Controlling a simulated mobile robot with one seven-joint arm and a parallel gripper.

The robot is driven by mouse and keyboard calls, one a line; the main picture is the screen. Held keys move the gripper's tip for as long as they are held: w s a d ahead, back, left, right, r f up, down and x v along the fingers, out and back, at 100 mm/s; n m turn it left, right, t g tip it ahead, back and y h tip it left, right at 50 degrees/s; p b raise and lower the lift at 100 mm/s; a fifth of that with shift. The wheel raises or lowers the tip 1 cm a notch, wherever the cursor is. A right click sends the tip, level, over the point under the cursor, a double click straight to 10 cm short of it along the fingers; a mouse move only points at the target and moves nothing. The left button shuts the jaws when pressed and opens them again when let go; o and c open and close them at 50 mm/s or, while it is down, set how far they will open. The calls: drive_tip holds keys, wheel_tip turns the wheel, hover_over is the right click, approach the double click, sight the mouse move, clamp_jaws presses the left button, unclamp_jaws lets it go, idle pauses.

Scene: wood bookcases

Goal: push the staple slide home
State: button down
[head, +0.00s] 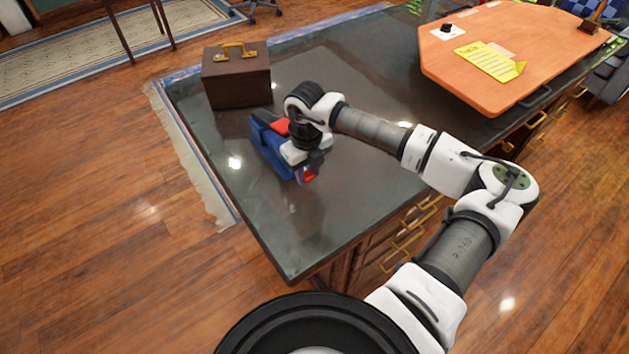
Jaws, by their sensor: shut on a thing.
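A blue stapler (272,157) with red parts lies on the dark desk top (365,195), near its left part. My gripper (307,172) is at the stapler's near right end, beside a small red part there. My wrist hides much of the stapler's middle and right side. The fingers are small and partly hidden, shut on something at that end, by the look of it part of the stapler. The staple slide cannot be made out clearly.
A brown case (236,76) with a yellow handle stands behind the stapler. An orange board (500,58) with a yellow paper (489,61) lies at the right. The desk's front left corner is clear. Drawers with brass handles (408,236) line its front.

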drive_tip(key=shift+w+a, duration=0.15)
drive_tip(key=c, duration=1)
unclamp_jaws()
drive_tip(key=shift+c, duration=0.2)
drive_tip(key=shift+r, duration=0.1)
wheel_tip(320, 180, up, 14)
drive_tip(key=b, duration=0.3)
